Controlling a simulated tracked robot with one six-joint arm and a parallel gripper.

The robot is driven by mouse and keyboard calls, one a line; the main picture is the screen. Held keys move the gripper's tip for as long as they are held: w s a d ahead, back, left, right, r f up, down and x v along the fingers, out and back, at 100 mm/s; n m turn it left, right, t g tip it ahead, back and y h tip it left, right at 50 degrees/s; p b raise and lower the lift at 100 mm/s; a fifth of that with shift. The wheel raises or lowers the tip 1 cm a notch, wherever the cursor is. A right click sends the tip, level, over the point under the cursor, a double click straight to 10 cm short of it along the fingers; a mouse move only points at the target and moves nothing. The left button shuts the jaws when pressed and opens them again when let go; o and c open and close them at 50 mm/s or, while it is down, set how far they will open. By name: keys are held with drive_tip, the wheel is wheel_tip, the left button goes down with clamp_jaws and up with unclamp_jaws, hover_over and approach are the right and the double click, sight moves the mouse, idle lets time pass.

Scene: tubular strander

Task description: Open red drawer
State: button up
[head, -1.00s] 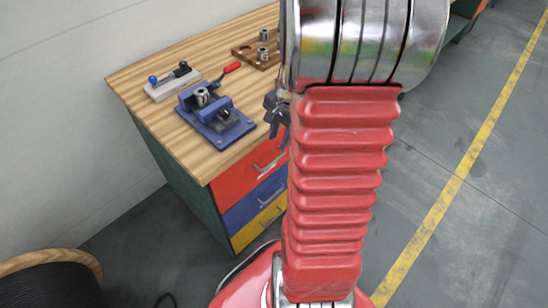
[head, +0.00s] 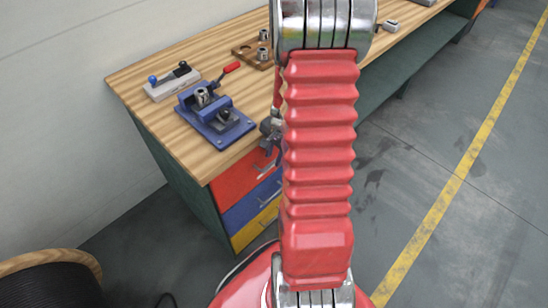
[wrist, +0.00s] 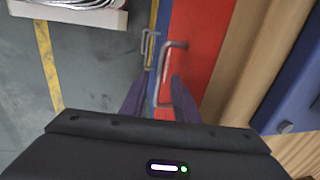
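The red drawer (head: 232,182) is the top one of the stack under the wooden bench and looks shut. It also fills the middle of the wrist view (wrist: 203,45). Its metal bar handle (wrist: 160,74) appears between my two fingertips in the wrist view. My gripper (wrist: 158,88) is open, with one dark finger on each side of the handle's line; I cannot tell whether either touches it. In the head view my gripper (head: 272,140) is mostly hidden behind my red arm, close to the drawer front.
A blue drawer (head: 238,210) and a yellow drawer (head: 245,234) lie below. On the bench top (head: 150,65) stand a blue vise (head: 215,115) and a wooden block with metal parts (head: 246,52). A cable reel (head: 45,285) stands at lower left. Floor to the right is clear.

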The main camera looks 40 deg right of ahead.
drive_tip(key=shift+w+f, duration=0.15)
drive_tip(key=shift+f, duration=0.6)
drive_tip(key=shift+c, duration=0.5)
clamp_jaws()
drive_tip(key=shift+d, duration=0.1)
